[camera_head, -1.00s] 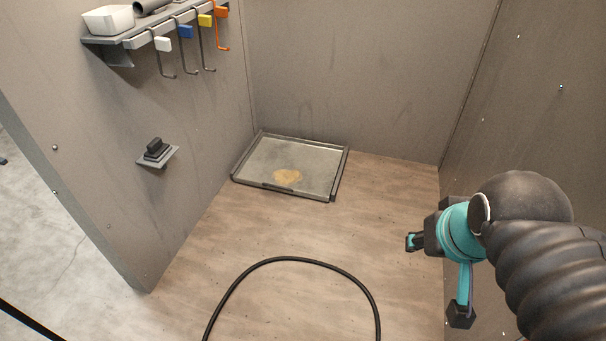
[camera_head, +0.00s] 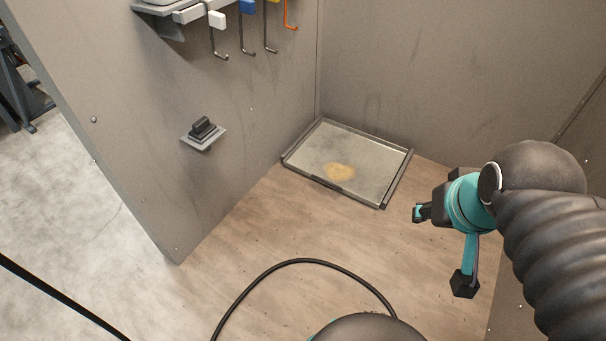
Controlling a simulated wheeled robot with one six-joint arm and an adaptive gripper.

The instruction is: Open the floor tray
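The floor tray (camera_head: 385,162) is a shallow, grey, dark-rimmed rectangle. It lies flat on the booth floor in the back left corner, near the left and back walls. A tan powder patch (camera_head: 339,171) lies on it near its front edge, which has a dark handle-like strip (camera_head: 333,187). My gripper (camera_head: 441,248), teal and black, is at the right, in front and to the right of the tray and apart from it. Its two fingers are spread with nothing seen between them. My sleeved arm hides part of the right side.
A black hose (camera_head: 300,261) loops on the floor in front. A small bracket with a dark block (camera_head: 203,131) juts from the left wall. The floor between hose and tray is clear.

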